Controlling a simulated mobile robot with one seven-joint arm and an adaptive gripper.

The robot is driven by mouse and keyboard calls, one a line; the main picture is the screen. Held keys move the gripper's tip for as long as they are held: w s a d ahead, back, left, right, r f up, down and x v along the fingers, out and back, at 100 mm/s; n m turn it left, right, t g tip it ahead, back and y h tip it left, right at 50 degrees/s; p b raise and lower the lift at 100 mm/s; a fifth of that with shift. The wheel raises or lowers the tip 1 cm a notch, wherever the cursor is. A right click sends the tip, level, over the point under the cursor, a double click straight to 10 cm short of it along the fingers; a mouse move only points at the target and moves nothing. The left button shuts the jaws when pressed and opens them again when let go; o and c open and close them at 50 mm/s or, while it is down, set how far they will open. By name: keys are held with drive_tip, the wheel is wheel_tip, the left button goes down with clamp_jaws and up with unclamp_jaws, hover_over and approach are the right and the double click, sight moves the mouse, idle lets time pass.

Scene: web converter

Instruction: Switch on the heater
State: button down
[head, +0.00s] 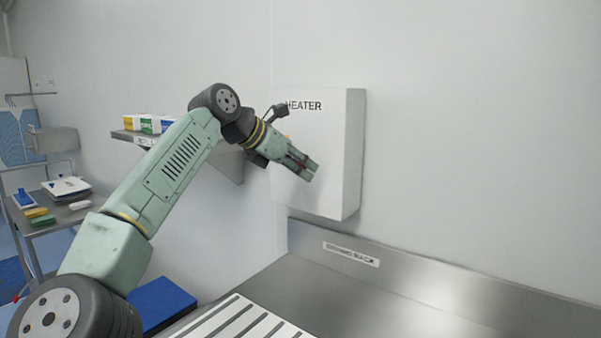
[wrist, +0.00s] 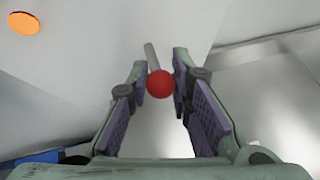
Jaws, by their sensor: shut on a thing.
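The heater (head: 345,150) is a white wall box with "HEATER" printed on its front. A lever with a red ball knob (wrist: 160,84) on a grey rod (wrist: 151,56) sticks out from its front face. My gripper (head: 309,172) is in front of the box and covers much of the lever in the head view, where only a bit of red shows between the fingers. In the wrist view my gripper (wrist: 163,75) is shut on the lever, with the knob between its fingertips. A round orange disc (wrist: 25,22) is on the heater's front, at the upper left of the wrist view.
A steel bench with an upright back edge (head: 450,275) runs below the heater. A slatted rack (head: 240,318) and a blue bin (head: 160,302) are at the front. A wall shelf with several small boxes (head: 149,124) is left of the heater. A steel side table (head: 50,218) stands at far left.

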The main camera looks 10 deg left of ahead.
drive_tip(key=shift+w+d+r+g+y, duration=0.2)
drive_tip(key=shift+r+g+y, duration=0.4)
drive_tip(key=shift+g, duration=0.5)
drive_tip(key=c, duration=1.4)
unclamp_jaws()
drive_tip(key=shift+c, duration=0.2)
drive_tip(key=shift+a, duration=0.1)
drive_tip(key=v, duration=0.7)
drive_tip(key=shift+r, duration=0.25)
